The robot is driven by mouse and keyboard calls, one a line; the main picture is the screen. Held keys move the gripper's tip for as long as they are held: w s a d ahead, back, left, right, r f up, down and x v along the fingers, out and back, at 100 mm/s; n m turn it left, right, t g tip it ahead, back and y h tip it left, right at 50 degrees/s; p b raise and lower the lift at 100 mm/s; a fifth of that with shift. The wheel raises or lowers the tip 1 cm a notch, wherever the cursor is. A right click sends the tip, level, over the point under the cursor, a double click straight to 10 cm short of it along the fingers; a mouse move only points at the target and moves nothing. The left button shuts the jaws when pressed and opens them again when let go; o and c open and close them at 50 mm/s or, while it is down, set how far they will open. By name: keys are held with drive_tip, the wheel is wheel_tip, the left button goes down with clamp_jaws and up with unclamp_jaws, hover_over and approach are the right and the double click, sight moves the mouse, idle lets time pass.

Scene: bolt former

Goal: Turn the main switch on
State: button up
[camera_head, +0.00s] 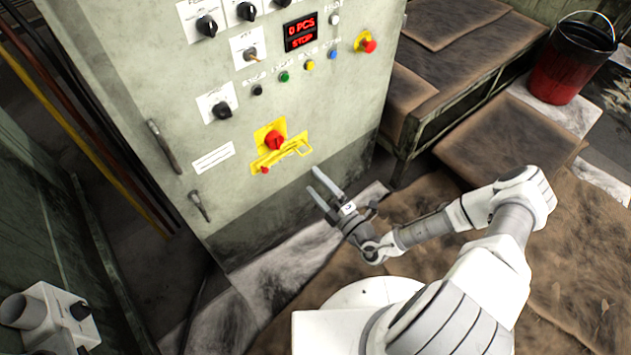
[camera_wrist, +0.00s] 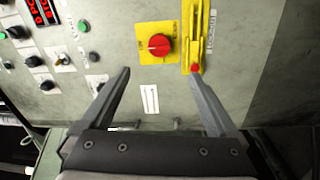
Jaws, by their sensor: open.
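The main switch is a red rotary knob (camera_head: 274,140) on a yellow plate, low on the grey-green control cabinet. In the wrist view the knob (camera_wrist: 160,45) lies ahead, between and beyond my fingertips. A yellow bracket (camera_head: 282,157) with a small red tip (camera_head: 265,170) is mounted beside the knob. It also shows in the wrist view (camera_wrist: 196,32). My gripper (camera_head: 319,184) is open and empty, to the lower right of the switch in the head view and apart from it. In the wrist view my two fingers (camera_wrist: 161,73) are spread wide.
The cabinet (camera_head: 330,105) carries black selector knobs (camera_head: 221,110), small push buttons, a red display (camera_head: 301,32) reading "0 PCS STOP" and an emergency stop (camera_head: 366,43). Door handles (camera_head: 164,145) are on its left. A table (camera_head: 450,75) and red-black bucket (camera_head: 570,65) stand right.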

drive_tip(key=shift+s+d, duration=0.3)
drive_tip(key=shift+s, duration=0.1)
idle(0.4)
drive_tip(key=s+r+n+g+y+p, duration=0.15)
drive_tip(key=s+r+n+g, duration=0.25)
drive_tip(key=r+n+g, duration=0.7)
drive_tip(key=s+r+n+g+h+p, duration=0.15)
drive_tip(key=s+r+n+g, duration=0.4)
drive_tip(key=r+n, duration=1)
drive_tip(key=s+d+r+n+t+h+p, duration=0.1)
drive_tip(key=s+d+r+n+t+h, duration=0.1)
drive_tip(key=r+n, duration=0.5)
drive_tip(key=s+d+r+n+t+h+p, duration=0.2)
drive_tip(key=s+d+r+n+h, duration=0.2)
drive_tip(key=r+n, duration=0.3)
drive_tip(key=s+d+r+n+t+h+p, duration=0.2)
drive_tip(key=s+d+r+n+t+h, duration=0.1)
drive_tip(key=d+r+n+h, duration=0.2)
wheel_tip(320, 180, up, 3)
drive_tip(key=n, duration=0.3)
drive_tip(key=shift+s+d+f, duration=0.15)
drive_tip(key=shift+s+d, duration=0.15)
drive_tip(key=shift+s, duration=0.1)
